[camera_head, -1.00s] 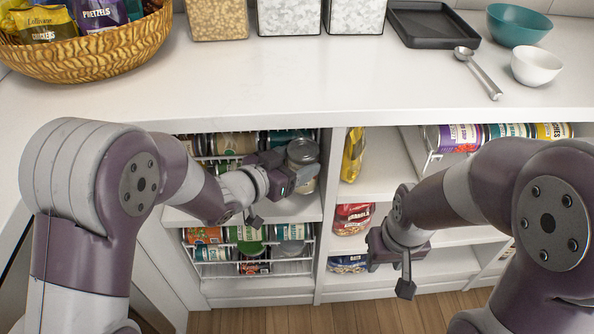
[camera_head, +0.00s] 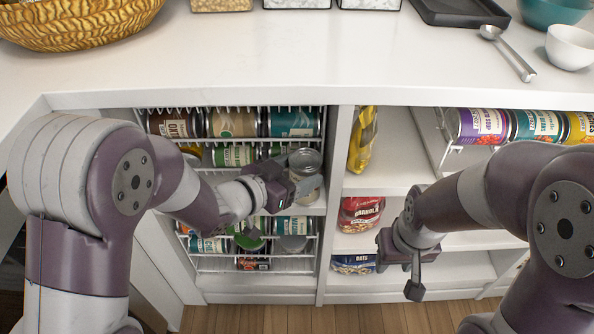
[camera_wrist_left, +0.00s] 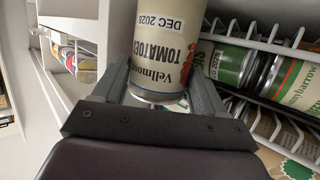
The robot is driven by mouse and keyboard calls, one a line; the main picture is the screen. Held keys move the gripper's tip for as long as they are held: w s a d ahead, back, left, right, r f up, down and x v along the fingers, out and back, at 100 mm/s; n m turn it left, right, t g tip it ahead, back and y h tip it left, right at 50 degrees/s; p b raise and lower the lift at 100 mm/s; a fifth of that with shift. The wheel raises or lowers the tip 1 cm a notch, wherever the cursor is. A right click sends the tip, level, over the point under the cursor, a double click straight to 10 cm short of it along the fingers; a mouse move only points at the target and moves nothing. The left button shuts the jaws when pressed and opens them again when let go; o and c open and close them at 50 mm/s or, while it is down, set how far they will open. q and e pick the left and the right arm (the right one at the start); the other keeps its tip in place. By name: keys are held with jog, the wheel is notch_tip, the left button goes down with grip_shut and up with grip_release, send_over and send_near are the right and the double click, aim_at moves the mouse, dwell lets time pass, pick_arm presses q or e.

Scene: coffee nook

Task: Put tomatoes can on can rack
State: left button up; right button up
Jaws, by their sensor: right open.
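The tomatoes can (camera_head: 304,172) has a silver end and a cream label, and the left wrist view shows its lettering upside down (camera_wrist_left: 168,50). My left gripper (camera_head: 292,190) is shut on the can, with one finger on each side of it in the left wrist view (camera_wrist_left: 160,95). It holds the can at the front right of the left cabinet bay. The can rack (camera_head: 235,113) is a white wire rack holding several cans, left of the held can. My right gripper (camera_head: 412,262) is open and empty in front of the right bay's lower shelves.
A second wire rack (camera_head: 260,263) with cans stands on the shelf below. A white divider (camera_head: 337,200) is close to the right of the held can. A granola bag (camera_head: 360,212) and a yellow bag (camera_head: 361,142) stand beyond it. The white countertop (camera_head: 300,55) overhangs the shelves.

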pick_arm(q)
jog(key=shift+o, duration=0.4)
jog(key=shift+r, duration=0.1)
jog(key=shift+s+a+r+p, duration=0.1)
jog(key=shift+a+r+p, duration=0.1)
jog(key=shift+p, duration=0.1)
jog(key=p+v, duration=0.4)
jog(key=v, duration=0.7)
jog(key=w+a+f+n+g+y, duration=0.2)
jog(key=a+f+n+y, duration=0.3)
jog(key=a+y, duration=0.45)
jog(key=s+f+n+g, duration=0.1)
jog(key=s+n+g, duration=0.2)
jog(key=s+g, duration=0.4)
jog(key=s+a+y, duration=0.1)
jog(key=s, duration=0.2)
jog(key=shift+f+n, duration=0.4)
